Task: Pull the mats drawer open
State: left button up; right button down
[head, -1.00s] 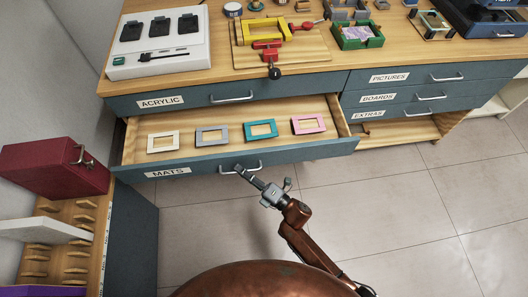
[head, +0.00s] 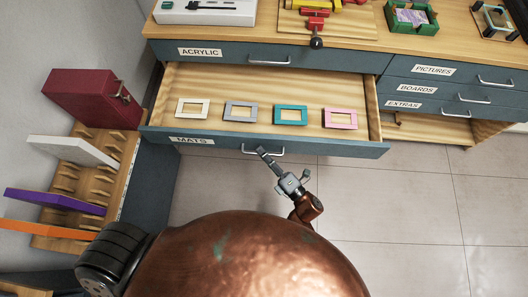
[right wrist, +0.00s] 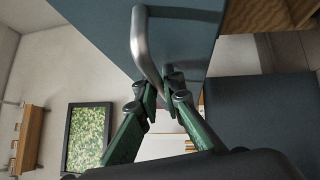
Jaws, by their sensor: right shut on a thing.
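The mats drawer (head: 365,149), blue-grey and labelled MATS, stands pulled well out below the ACRYLIC drawer in the head view. Its wooden inside shows a row of frame-shaped mats: white (head: 192,108), grey (head: 240,111), teal (head: 290,115) and pink (head: 340,119). My right gripper (head: 263,153) is shut on the drawer's metal handle (head: 277,152), in front of the drawer front. In the right wrist view the green-sided fingers (right wrist: 170,88) close around the lower part of the bar handle (right wrist: 142,42). My left gripper is out of view.
The ACRYLIC drawer (head: 345,62) above and the PICTURES drawer (head: 459,74) at right are shut. A wooden rack (head: 128,150) with coloured panels stands at left, close to the open drawer's left end. Tiled floor (head: 400,200) is clear at right.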

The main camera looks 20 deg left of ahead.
jog(key=c, duration=2.3)
grip_release()
jog(key=shift+c, duration=0.2)
jog(key=shift+d, duration=0.1)
jog(key=v, duration=1.2)
